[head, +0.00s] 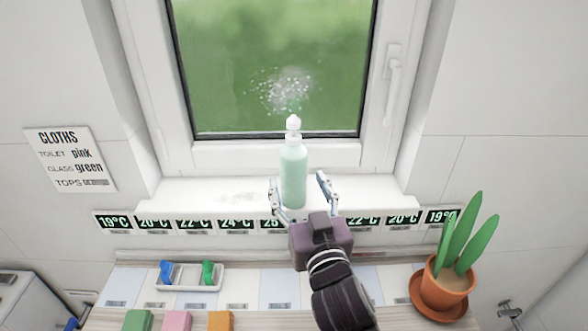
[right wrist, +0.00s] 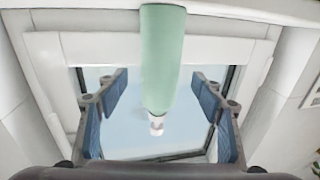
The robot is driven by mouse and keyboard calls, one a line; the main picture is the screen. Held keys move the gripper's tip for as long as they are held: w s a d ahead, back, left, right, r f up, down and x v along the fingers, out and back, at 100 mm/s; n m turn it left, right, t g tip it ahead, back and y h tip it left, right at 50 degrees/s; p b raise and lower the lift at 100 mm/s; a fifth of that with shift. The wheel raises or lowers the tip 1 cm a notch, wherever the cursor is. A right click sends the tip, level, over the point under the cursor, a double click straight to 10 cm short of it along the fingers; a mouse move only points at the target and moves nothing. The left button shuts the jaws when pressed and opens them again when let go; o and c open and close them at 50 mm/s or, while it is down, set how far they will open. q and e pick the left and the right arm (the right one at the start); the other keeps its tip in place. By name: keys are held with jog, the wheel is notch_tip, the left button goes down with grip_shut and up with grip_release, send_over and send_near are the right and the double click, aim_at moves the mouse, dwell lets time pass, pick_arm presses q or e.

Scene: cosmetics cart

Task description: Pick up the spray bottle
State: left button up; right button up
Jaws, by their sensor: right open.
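The spray bottle (head: 293,172) is pale green with a white nozzle top and stands upright at the window sill in the head view. My right gripper (head: 300,190) is at the sill, open, with one finger on each side of the bottle's lower body. In the right wrist view the bottle (right wrist: 162,60) hangs down between the two blue-padded fingers (right wrist: 160,115), with visible gaps on both sides. My left gripper is not in view.
A potted plant (head: 436,283) in a terracotta saucer stands at the right. A white tray (head: 180,283) with blue and green items is at the left, above several coloured cloths (head: 177,320). Temperature labels line the sill front. The window (head: 275,60) is behind the bottle.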

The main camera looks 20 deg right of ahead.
aim_at(297, 180)
jog(key=w+p, duration=0.1)
jog(key=w, duration=0.3)
jog(key=shift+w+d, duration=0.15)
jog(key=shift+w, duration=0.15)
jog(key=shift+w+f+p, duration=0.1)
jog(key=shift+p, duration=0.2)
jog(key=c, duration=1)
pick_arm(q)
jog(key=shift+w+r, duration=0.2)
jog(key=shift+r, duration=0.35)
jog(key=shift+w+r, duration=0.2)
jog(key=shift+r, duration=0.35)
pick_arm(e)
jog(key=c, duration=0.7)
jog(key=shift+o, duration=0.2)
jog(key=shift+w, duration=0.1)
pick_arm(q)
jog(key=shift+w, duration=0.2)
pick_arm(e)
notch_tip(297, 180, up, 20)
